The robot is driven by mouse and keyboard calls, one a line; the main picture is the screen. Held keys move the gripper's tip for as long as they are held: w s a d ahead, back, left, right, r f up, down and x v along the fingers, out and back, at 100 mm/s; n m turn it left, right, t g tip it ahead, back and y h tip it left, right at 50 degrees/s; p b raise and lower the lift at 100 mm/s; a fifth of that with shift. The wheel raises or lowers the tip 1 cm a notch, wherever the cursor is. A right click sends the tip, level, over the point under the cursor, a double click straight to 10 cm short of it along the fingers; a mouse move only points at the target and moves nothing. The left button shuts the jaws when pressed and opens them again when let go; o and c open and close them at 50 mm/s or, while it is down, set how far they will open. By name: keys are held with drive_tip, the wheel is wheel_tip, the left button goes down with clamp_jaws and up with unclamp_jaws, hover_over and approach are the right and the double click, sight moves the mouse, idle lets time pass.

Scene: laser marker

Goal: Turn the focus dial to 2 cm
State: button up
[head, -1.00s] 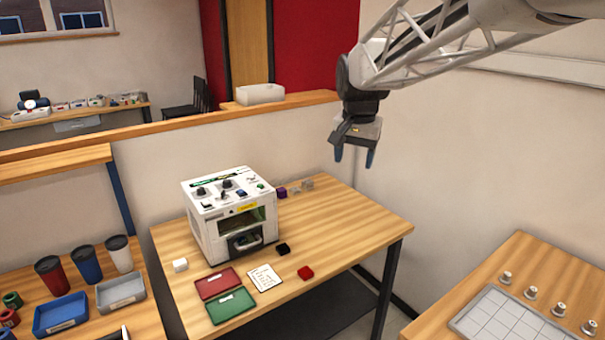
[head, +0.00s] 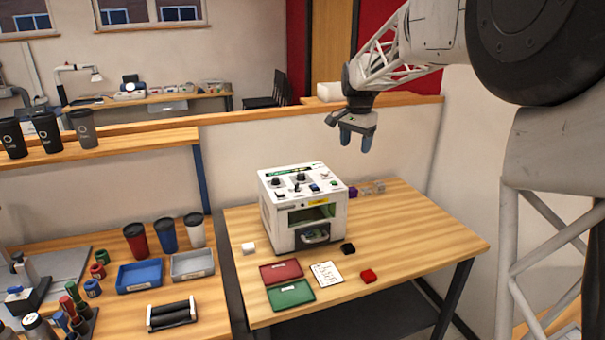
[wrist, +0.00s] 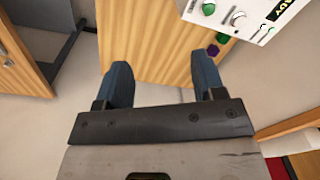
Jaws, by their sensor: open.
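The laser marker (head: 290,222) is a white box with a dark front window, standing on the wooden table. Its top panel (head: 300,181) carries dark knobs and small switches; which knob is the focus dial, and its setting, are too small to read. My gripper (head: 356,141) is open and empty, with blue fingers pointing down. It hangs in the air behind and to the right of the marker, apart from it. The fingers also show in the wrist view (wrist: 163,82).
A red tray (head: 281,271), a green tray (head: 290,294), a paper card (head: 327,274) and small white, black and red blocks lie around the marker. A purple block (head: 352,191) and clear pieces sit behind it. The table's right part (head: 430,232) is clear.

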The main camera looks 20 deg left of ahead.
drive_tip(key=m, duration=0.1)
hover_over(301, 174)
drive_tip(key=shift+g, duration=0.3)
wheel_tip(301, 174, down, 9)
drive_tip(key=shift+r, duration=0.2)
drive_tip(key=shift+f, duration=0.15)
drive_tip(key=shift+f, duration=3.8)
drive_tip(key=c, duration=0.9)
